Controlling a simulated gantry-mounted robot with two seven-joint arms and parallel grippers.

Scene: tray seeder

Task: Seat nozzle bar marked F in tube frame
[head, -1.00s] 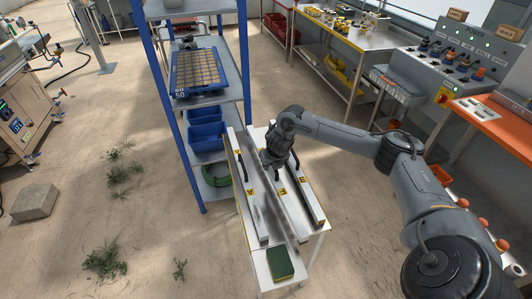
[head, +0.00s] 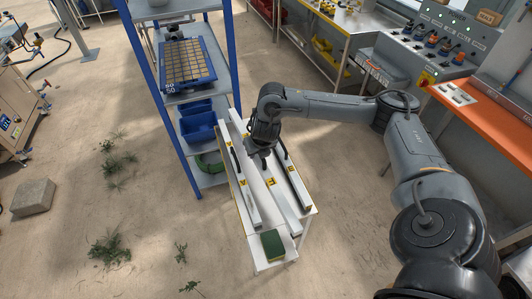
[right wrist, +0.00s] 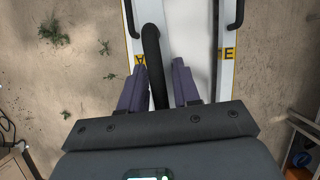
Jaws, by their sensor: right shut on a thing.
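The nozzle bar marked F (head: 284,204) is a long pale bar with a yellow letter label. It lies along the middle of the narrow white table, between bars marked A (head: 252,205) and E (head: 298,188). My right gripper (head: 262,158) points down over the middle bar. In the right wrist view the gripper (right wrist: 158,92) has a black handle (right wrist: 151,50) between its two purple fingers. The gripper is shut on this handle. I cannot tell whether the bar is lifted. My left gripper is not in view. I cannot make out the tube frame.
A green block (head: 272,243) lies at the table's near end. A blue shelf rack (head: 231,60) with a blue cell tray (head: 163,70) stands close by at the left. An orange bench (head: 500,125) and control panel stand at the right.

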